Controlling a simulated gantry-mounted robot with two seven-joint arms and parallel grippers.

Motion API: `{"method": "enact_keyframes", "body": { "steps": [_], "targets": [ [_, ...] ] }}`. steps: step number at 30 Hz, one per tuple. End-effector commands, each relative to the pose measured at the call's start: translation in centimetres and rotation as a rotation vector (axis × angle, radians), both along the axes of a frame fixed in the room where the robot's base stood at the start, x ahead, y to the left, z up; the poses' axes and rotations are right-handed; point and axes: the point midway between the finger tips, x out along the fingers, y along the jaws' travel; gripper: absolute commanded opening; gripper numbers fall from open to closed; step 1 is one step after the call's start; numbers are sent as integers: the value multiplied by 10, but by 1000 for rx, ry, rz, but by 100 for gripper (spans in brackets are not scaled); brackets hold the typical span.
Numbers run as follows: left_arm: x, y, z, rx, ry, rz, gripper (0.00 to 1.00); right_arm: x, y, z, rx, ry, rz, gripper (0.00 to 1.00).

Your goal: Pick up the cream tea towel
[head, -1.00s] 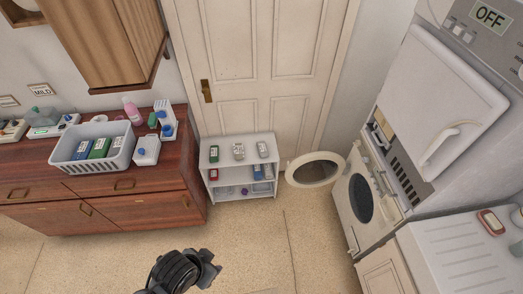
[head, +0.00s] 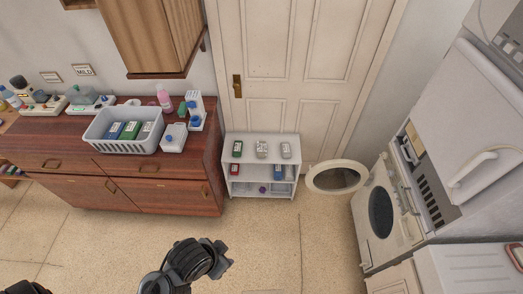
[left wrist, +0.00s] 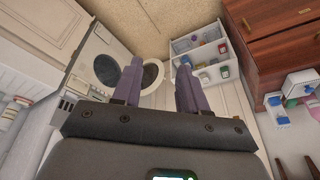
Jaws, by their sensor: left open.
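I cannot make out a cream tea towel in either view. My left gripper (left wrist: 158,88) shows in the left wrist view with its two purple-grey fingers spread apart and nothing between them. Beyond the fingers are the white door and the small white shelf. In the head view a dark part of my arm (head: 190,262) is over the floor at the bottom; I cannot tell the fingers there. My right gripper cannot be made out.
A wooden dresser (head: 105,200) carries a grey basket (head: 122,146) of coloured packs. A small white shelf (head: 262,165) with labelled items stands by the door (head: 300,90). The washer's round door (head: 337,177) hangs open. The floor in front is clear.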

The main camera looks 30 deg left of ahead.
Motion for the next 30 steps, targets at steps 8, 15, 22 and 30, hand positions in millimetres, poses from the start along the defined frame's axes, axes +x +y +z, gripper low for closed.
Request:
{"method": "enact_keyframes", "body": {
  "steps": [8,15,22,30],
  "targets": [
    [0,0,0,0,0,0,43,0,0,0,0,0,0,43],
    [0,0,0,0,0,0,62,0,0,0,0,0,0,43],
    [0,0,0,0,0,0,98,0,0,0,0,0,0,43],
    [1,0,0,0,-4,-2,100,0,0,0,0,0,0,43]
  ]
}}
